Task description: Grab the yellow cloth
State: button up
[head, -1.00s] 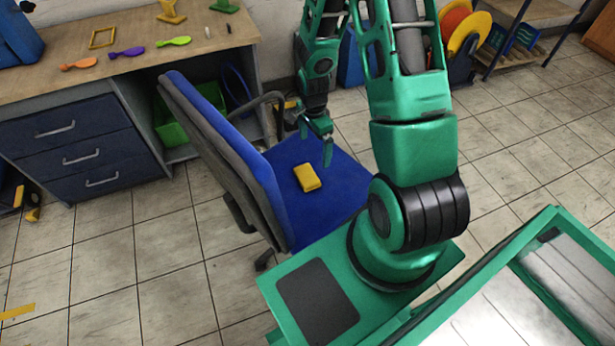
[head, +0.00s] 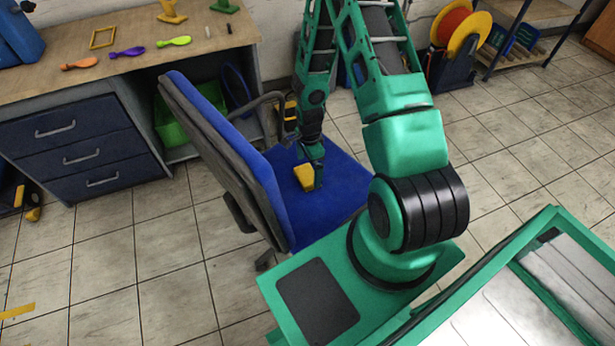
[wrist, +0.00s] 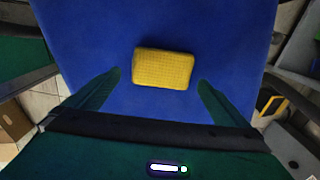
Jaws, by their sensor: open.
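The yellow cloth (head: 304,176) is a small folded yellow block lying on the blue seat of the office chair (head: 338,180). In the wrist view the cloth (wrist: 163,69) lies flat on the blue seat (wrist: 90,30), ahead of my gripper and roughly centred between its two fingers. My gripper (head: 312,168) is over the seat at the cloth and hides part of it in the head view.
The chair's backrest (head: 225,150) stands left of the seat, with a black armrest (head: 258,105) behind. A workbench (head: 120,65) with several balloon-shaped pieces is at the back left. A spool rack (head: 455,45) stands at the back right.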

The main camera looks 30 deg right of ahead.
aim_at(309, 174)
jog(key=shift+w+d+f, duration=0.15)
jog(key=shift+f, duration=1.85)
jog(key=c, duration=0.9)
jog(key=shift+r, duration=0.2)
